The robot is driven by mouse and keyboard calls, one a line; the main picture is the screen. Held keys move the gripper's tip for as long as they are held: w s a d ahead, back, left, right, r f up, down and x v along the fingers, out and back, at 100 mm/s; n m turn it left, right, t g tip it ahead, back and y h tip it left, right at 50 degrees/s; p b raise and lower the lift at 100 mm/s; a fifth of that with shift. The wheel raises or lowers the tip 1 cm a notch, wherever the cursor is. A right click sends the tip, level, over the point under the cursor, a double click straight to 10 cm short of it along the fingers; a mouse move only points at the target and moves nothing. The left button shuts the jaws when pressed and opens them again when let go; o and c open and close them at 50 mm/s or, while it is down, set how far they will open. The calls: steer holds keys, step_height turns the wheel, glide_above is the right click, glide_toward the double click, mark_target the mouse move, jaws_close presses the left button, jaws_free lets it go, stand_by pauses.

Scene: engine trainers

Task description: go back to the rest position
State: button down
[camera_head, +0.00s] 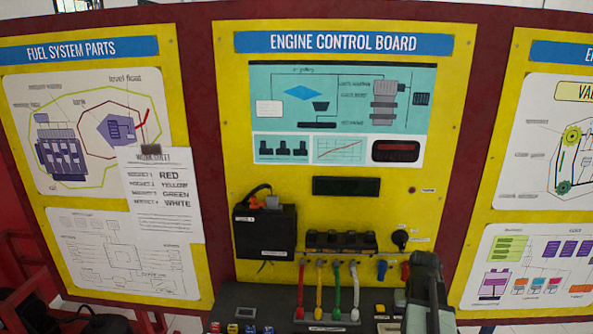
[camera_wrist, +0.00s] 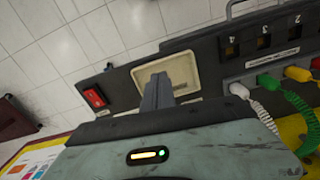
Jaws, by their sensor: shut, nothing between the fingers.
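My gripper (camera_wrist: 157,88) shows in the wrist view with its two grey fingers together and nothing between them. The fingers appear in front of a beige panel (camera_wrist: 178,66) on the dark console; I cannot tell whether they touch it. In the head view, my dark grey arm end (camera_head: 424,285) stands at the lower right of the engine control board (camera_head: 460,130), and its fingertips are not clear there.
Red (camera_head: 300,285), yellow (camera_head: 319,285), green (camera_head: 337,285) and white (camera_head: 355,285) coiled cables stand left of my arm. The wrist view shows a red switch (camera_wrist: 94,97) and numbered sockets (camera_wrist: 232,50). A worksheet (camera_head: 165,200) hangs on the left board.

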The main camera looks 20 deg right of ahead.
steer(key=w+a+n, duration=0.1)
steer(key=a, duration=0.3)
steer(key=w+a+n, duration=0.1)
steer(key=w+a, duration=0.1)
steer(key=a, duration=0.3)
steer(key=w+a+f, duration=0.1)
steer(key=w+a, duration=0.1)
steer(key=a, duration=0.3)
steer(key=shift+w+a+f+n+b, duration=0.1)
steer(key=shift+w+a+n+b, duration=0.15)
steer(key=shift+n+b, duration=0.15)
steer(key=shift+n, duration=0.7)
steer(key=a, duration=0.5)
steer(key=w+a, duration=0.1)
steer(key=a, duration=0.1)
steer(key=shift+a+f, duration=0.15)
steer(key=shift+f, duration=0.05)
steer(key=s+a, duration=0.1)
steer(key=a, duration=1)
steer(key=shift+s+f+n+b, duration=0.15)
steer(key=shift+s+n+b, duration=0.15)
steer(key=shift+s+b, duration=0.1)
